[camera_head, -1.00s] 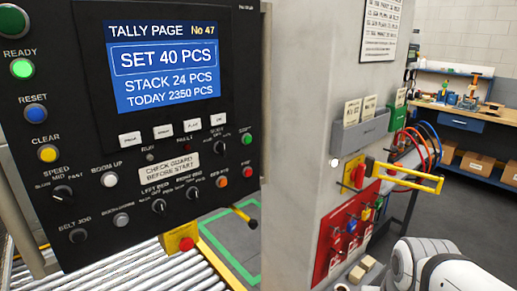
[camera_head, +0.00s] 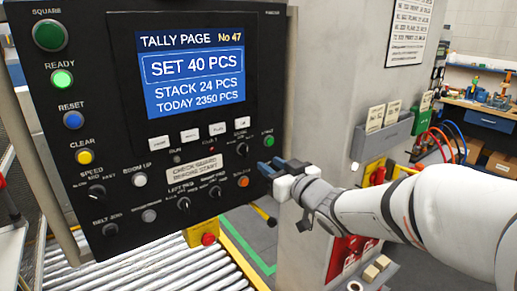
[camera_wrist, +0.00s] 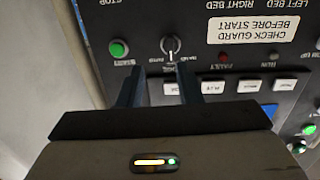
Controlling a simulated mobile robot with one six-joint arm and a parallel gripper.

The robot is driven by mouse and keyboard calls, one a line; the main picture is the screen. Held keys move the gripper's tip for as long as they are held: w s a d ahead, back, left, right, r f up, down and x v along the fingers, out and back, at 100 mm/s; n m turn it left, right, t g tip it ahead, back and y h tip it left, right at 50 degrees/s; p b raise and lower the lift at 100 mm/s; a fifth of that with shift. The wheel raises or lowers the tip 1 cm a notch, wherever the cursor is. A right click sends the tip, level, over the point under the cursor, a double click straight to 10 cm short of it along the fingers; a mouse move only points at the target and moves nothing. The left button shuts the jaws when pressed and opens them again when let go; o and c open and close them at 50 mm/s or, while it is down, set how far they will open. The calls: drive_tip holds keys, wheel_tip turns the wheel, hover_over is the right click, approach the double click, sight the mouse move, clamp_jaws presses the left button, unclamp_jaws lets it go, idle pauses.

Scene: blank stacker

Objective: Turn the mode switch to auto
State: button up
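The mode switch (camera_head: 242,149) is a small black rotary knob at the lower right of the black control panel (camera_head: 120,225). In the wrist view the same knob (camera_wrist: 170,45) appears upside down, with a pale pointer mark facing its label side; the small position lettering is hard to read. My gripper (camera_head: 268,168) is beside the panel's right edge, below and right of the switch. In the wrist view my gripper's two dark blue fingers (camera_wrist: 159,75) are apart, with nothing between them, pointing toward the switch without visibly touching it.
A green start button (camera_wrist: 119,48) sits beside the switch. A row of white keys (camera_head: 189,136) and an orange button (camera_head: 243,181) are close by. A grey cabinet (camera_head: 335,75) stands right of the panel, and a roller conveyor (camera_head: 165,265) runs below.

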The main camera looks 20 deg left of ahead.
sight(247, 151)
drive_tip(key=shift+n+y, duration=0.3)
drive_tip(key=shift+y, duration=0.2)
drive_tip(key=x, duration=0.2)
drive_tip(key=p+x, duration=0.1)
drive_tip(key=x, duration=0.2)
drive_tip(key=s+x, duration=0.1)
drive_tip(key=x, duration=0.2)
drive_tip(key=shift+w+a+r+p, duration=0.1)
drive_tip(key=shift+w+a+p, duration=0.1)
drive_tip(key=shift+a+p, duration=0.3)
